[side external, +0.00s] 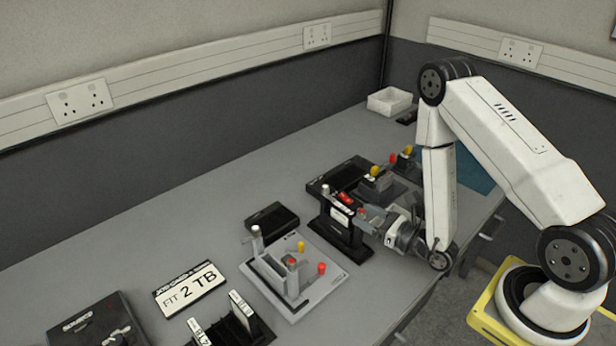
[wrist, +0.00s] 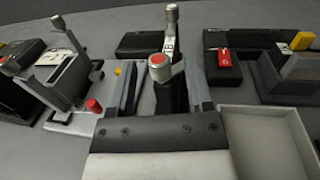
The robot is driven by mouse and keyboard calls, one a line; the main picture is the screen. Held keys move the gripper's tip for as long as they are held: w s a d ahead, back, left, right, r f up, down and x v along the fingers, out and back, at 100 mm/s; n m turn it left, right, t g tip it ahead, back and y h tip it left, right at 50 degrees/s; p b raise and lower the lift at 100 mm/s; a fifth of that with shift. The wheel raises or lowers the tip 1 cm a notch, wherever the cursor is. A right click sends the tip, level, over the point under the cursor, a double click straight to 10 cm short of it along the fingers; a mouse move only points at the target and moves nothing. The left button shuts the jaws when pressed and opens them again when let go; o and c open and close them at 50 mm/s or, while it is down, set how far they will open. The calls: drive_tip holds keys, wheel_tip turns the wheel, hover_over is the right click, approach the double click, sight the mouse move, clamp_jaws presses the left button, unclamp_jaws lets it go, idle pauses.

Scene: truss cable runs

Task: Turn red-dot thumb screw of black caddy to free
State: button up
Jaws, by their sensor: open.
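The black caddy (side external: 345,240) stands upright near the table's front edge, in front of my gripper (side external: 372,218). In the wrist view the caddy (wrist: 172,95) shows between my fingers, with a small white label on it. The red-dot thumb screw (wrist: 166,68) is a grey knob with a red top, close ahead of my gripper (wrist: 158,90). The fingers are open, one on each side of the screw. I cannot tell whether either touches it. A second grey thumb screw (wrist: 171,14) without a red dot rises behind it. My palm hides the caddy's lower part.
A grey fixture (side external: 318,290) with red and yellow knobs stands to the left. A red drive-like piece (wrist: 224,64) lies on a black box to the right. A white tray (wrist: 275,145) fills the wrist view's lower right. A sign (side external: 190,290) lies on the table.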

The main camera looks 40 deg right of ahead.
drive_tip(key=shift+s+d, duration=0.15)
drive_tip(key=shift+s, duration=0.9)
drive_tip(key=shift+s+d, duration=0.15)
drive_tip(key=shift+s, duration=0.9)
drive_tip(key=d+n+g+y, duration=0.1)
drive_tip(key=n+y, duration=0.1)
drive_tip(key=y, duration=0.1)
drive_tip(key=d+n+g+y, duration=0.2)
drive_tip(key=n+y, duration=0.1)
drive_tip(key=d+n+g+y, duration=0.1)
drive_tip(key=n+g+y, duration=0.1)
drive_tip(key=y, duration=0.2)
drive_tip(key=shift+w+d+n, duration=0.2)
drive_tip(key=shift+d+n, duration=0.05)
drive_tip(key=shift+n, duration=0.05)
drive_tip(key=shift+w+a, duration=0.1)
drive_tip(key=shift+x, duration=3.8)
